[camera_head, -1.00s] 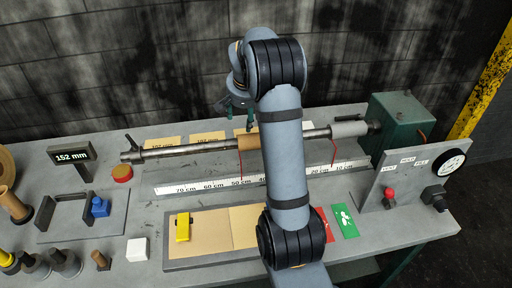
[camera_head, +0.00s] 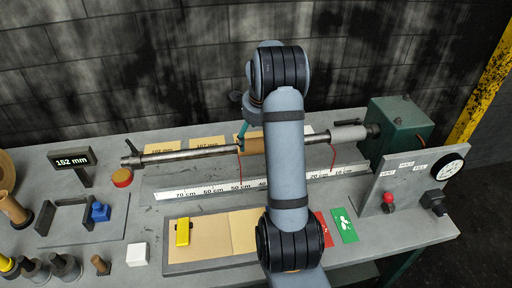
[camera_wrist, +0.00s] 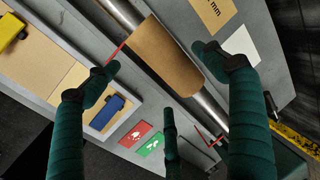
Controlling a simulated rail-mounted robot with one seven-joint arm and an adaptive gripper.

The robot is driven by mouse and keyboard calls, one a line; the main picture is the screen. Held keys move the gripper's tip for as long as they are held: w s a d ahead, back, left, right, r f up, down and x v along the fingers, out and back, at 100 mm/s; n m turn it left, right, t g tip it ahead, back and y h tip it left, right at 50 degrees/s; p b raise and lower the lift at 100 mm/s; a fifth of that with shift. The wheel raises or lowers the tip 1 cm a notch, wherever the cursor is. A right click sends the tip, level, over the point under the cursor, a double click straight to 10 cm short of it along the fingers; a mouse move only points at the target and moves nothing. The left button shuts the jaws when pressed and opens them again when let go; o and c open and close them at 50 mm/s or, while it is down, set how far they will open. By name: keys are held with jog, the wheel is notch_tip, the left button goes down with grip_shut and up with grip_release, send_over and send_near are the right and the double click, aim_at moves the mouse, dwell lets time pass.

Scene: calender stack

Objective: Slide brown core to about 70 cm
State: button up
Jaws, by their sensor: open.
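The brown core (camera_head: 251,146) sits around the steel shaft (camera_head: 190,154), its left end above about the 50 cm mark of the white scale (camera_head: 215,189). My arm hides its right part in the head view. My gripper (camera_wrist: 158,78) has one fingertip on each side of the core in the picture and a third lower down. I cannot tell whether any finger touches the core. In the head view only one finger of my gripper (camera_head: 243,131) shows, at the core's left end.
A thin red marker (camera_head: 240,167) hangs by the core's left end, another (camera_head: 333,158) farther right. The shaft is clear to the left up to the handle (camera_head: 131,154). A green housing (camera_head: 398,125) stands at the right end. A grey sleeve (camera_head: 347,132) is beside it.

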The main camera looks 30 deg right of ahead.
aim_at(256, 145)
jog(key=p+x, duration=0.1)
jog(key=x, duration=0.6)
jog(key=shift+p, duration=0.4)
jog(key=shift+c, duration=0.9)
jog(key=c, duration=1.5)
jog(key=shift+c, duration=0.2)
